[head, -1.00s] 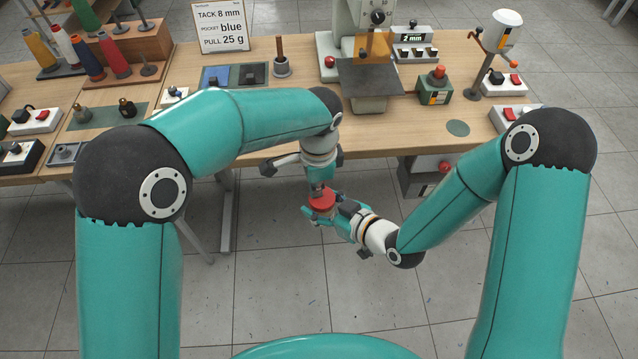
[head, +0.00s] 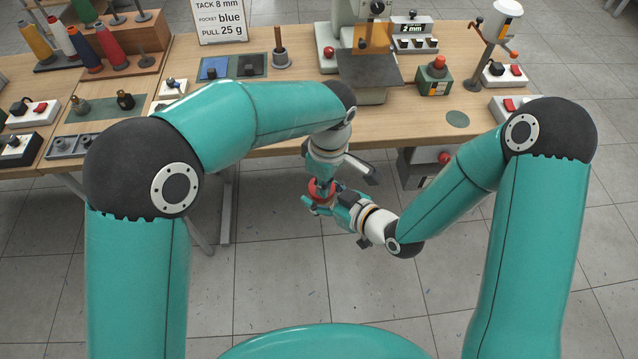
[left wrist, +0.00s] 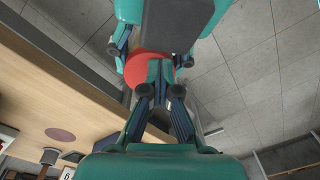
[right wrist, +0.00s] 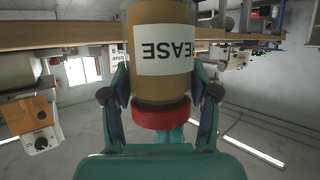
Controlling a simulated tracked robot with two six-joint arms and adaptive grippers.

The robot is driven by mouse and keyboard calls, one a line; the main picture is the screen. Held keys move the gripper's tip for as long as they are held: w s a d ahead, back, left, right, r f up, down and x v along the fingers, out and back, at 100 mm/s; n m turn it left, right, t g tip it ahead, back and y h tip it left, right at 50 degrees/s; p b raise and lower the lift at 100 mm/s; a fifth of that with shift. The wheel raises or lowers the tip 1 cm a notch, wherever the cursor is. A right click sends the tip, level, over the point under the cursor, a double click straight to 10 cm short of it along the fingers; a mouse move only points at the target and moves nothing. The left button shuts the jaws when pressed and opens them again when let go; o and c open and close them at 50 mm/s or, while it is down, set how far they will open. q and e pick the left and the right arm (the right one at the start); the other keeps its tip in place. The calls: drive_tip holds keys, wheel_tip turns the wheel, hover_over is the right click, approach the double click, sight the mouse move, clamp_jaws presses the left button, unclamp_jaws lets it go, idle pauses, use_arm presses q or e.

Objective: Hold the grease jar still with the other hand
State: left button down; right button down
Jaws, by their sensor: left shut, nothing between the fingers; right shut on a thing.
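The grease jar (right wrist: 160,88) is brown with a white label whose letters "EASE" appear upside down in the right wrist view. Its red lid (right wrist: 160,116) also shows in the head view (head: 315,189) and the left wrist view (left wrist: 150,66). My right gripper (right wrist: 161,95) is shut on the jar, a finger on each side, and holds it in the air in front of the bench. My left gripper (left wrist: 160,76) is shut and empty, pointing down at the lid. Its fingertips overlap the lid in the picture; I cannot tell whether they touch it.
The wooden bench (head: 420,120) lies beyond both hands, its front edge close to my left wrist. It carries a press (head: 368,75), a green box with an orange knob (head: 434,76) and a card (head: 220,20). Open floor lies below the hands.

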use_arm(q)
drive_tip(key=n, duration=0.4)
drive_tip(key=shift+w+d+f, duration=0.15)
drive_tip(key=shift+d+f, duration=0.05)
drive_tip(key=shift+d, duration=0.05)
drive_tip(key=n, duration=0.4)
drive_tip(key=shift+w, duration=0.2)
drive_tip(key=c, duration=1.8)
unclamp_jaws()
drive_tip(key=o, duration=0.5)
drive_tip(key=shift+s, duration=0.15)
